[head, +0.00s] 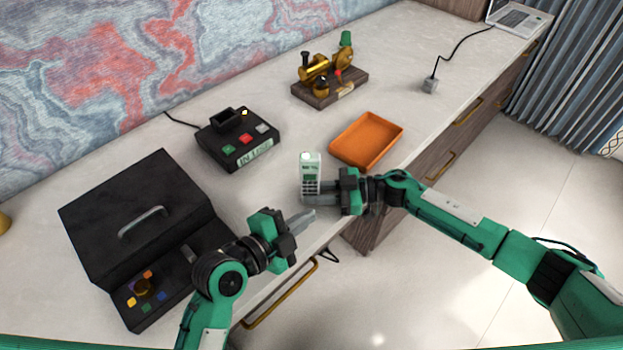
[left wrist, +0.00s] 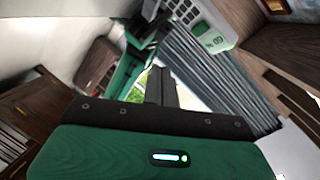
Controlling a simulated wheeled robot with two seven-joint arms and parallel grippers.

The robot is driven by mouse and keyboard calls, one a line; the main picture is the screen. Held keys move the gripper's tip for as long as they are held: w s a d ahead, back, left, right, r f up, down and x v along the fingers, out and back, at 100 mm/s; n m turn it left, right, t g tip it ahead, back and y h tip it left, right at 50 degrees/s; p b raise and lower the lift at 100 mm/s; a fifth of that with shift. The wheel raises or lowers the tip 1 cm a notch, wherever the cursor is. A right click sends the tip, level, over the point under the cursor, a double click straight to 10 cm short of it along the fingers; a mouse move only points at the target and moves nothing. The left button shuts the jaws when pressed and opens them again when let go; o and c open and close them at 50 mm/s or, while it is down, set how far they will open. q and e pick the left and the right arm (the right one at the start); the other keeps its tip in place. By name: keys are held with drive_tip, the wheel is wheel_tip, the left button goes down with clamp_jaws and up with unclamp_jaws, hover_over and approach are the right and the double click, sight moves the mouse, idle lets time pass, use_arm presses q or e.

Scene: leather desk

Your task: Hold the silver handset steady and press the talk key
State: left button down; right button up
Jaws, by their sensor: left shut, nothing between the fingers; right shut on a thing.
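The talk key is too small to make out.
An orange tray (head: 367,139) lies right of the handset. A black base unit (head: 236,141) with colored buttons stands behind left. A large black case (head: 140,225) fills the left. A brass model (head: 328,72) on a wooden base stands further back.

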sight(304, 189)
use_arm(q)
drive_tip(key=shift+w, duration=3.3)
drive_tip(key=shift+w, duration=0.1)
drive_tip(key=shift+w, duration=0.35)
drive_tip(key=shift+w, duration=0.15)
drive_tip(key=shift+s, duration=0.6)
drive_tip(key=shift+s, duration=0.15)
drive_tip(key=s, duration=0.5)
drive_tip(key=shift+s, duration=0.4)
